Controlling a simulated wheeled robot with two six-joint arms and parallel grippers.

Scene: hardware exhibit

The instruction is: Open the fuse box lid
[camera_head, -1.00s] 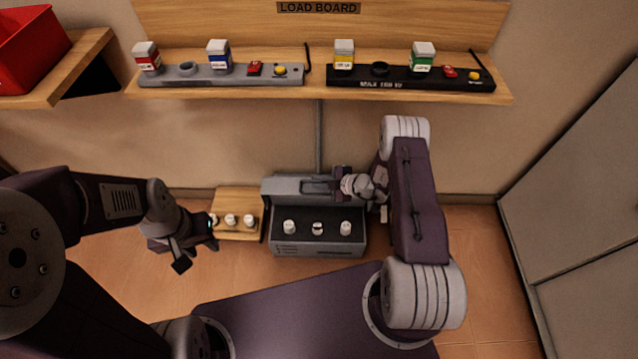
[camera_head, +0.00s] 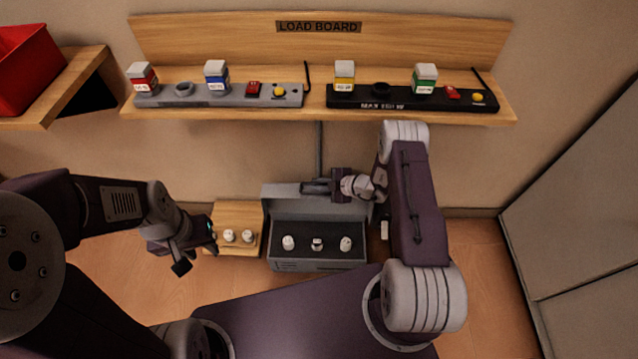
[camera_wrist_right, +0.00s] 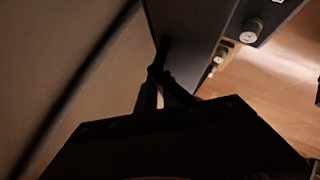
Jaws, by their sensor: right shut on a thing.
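The grey fuse box (camera_head: 318,264) stands low against the wall in the head view, with several white fuses in its dark interior. Its lid (camera_head: 283,205) is raised along the back edge, so the inside shows. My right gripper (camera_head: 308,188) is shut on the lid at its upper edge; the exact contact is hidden. In the right wrist view the dark fingers (camera_wrist_right: 163,88) meet beside the box's grey panel (camera_wrist_right: 190,35). My left gripper (camera_head: 198,250) is open and empty, left of the box beside a small wooden stand (camera_head: 238,212).
The wooden stand holds white fuses. Above is a wooden shelf (camera_head: 318,113) with a grey strip (camera_head: 225,98) and a black strip (camera_head: 400,104) carrying coloured blocks. A red bin (camera_head: 25,75) is upper left, and a grey cabinet (camera_head: 580,210) is at right.

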